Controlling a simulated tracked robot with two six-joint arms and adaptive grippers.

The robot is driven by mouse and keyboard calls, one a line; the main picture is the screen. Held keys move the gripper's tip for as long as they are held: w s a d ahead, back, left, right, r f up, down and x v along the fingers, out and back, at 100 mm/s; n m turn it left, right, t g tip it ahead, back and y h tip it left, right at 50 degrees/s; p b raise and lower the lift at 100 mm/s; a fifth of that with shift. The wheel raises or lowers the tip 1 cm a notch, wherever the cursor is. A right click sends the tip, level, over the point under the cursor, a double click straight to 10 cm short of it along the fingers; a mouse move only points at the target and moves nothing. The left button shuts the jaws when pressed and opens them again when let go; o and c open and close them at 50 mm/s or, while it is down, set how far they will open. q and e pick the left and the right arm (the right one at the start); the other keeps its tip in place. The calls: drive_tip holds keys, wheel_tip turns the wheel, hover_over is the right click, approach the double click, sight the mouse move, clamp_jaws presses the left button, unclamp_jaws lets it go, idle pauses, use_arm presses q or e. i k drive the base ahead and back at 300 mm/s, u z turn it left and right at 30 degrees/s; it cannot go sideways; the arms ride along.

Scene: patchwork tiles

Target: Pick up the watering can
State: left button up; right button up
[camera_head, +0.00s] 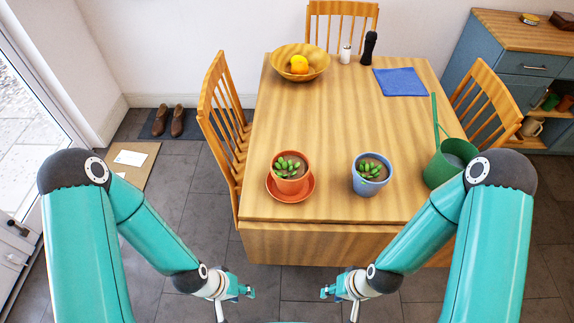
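The green watering can (446,168) stands on the right side of the wooden table, near its right edge. Its long thin spout points up and away, and my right arm hides part of its lower right side. My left gripper (243,291) is in front of the table's near edge, low in the picture and far from the can. My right gripper (331,291) is also in front of the near edge, left of and nearer than the can, not touching it. I see nothing held in either gripper; their finger spread is too small to tell.
On the wooden table (325,135), a blue pot (371,178) with a succulent stands left of the can. An orange pot (290,180) stands on a saucer further left. A fruit bowl, shakers and a blue cloth (400,82) lie further back. The table's middle is clear.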

sight(451, 157)
drive_tip(key=u, duration=0.35)
drive_tip(key=i, duration=0.45)
drive_tip(key=z, duration=1.8)
drive_tip(key=k, duration=0.95)
drive_tip(key=z, duration=0.9)
drive_tip(key=i, duration=1.25)
drive_tip(key=u, duration=0.05)
